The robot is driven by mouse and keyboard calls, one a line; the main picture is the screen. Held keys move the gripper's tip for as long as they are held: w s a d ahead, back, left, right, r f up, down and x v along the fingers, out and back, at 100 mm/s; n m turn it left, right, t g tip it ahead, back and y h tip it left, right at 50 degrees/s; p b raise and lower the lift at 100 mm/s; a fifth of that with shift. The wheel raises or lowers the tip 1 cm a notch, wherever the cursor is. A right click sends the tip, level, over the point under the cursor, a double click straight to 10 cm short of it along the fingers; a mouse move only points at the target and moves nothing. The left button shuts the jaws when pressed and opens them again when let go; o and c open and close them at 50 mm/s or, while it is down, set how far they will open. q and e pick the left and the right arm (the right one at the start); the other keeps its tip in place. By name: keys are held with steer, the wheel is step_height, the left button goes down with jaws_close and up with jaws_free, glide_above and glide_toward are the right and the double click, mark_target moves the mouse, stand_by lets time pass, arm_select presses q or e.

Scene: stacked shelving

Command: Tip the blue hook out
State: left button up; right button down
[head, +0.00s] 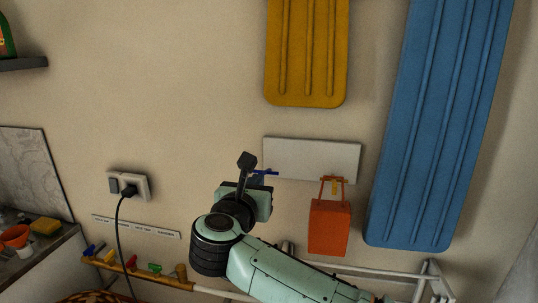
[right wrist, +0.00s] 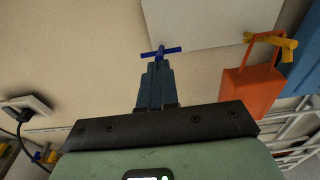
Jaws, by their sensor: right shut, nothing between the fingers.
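The blue hook (head: 266,172) sits at the lower left of a white panel (head: 312,159) on the wall. In the right wrist view the blue hook (right wrist: 161,53) shows as a crossbar with a short stem, directly beyond my fingertips. My right gripper (head: 246,160) is shut and empty, just left of the hook in the head view. In the right wrist view its closed fingers (right wrist: 157,68) line up with the stem and hide part of it. I cannot tell whether they touch. My left gripper is not in view.
An orange bag (head: 329,228) hangs from a yellow hook (head: 335,181) to the right. A blue ribbed board (head: 437,125) and a yellow one (head: 306,55) are on the wall. A socket with a plugged cable (head: 128,187) is at left. A rail with coloured pegs (head: 135,270) runs below.

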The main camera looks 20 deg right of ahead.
steer(key=shift+f, duration=0.1)
stand_by(0.3)
steer(key=s+a+r, duration=0.3)
steer(key=s, duration=0.1)
steer(key=shift+s+a, duration=0.3)
steer(key=shift+s, duration=0.1)
stand_by(0.3)
stand_by(0.3)
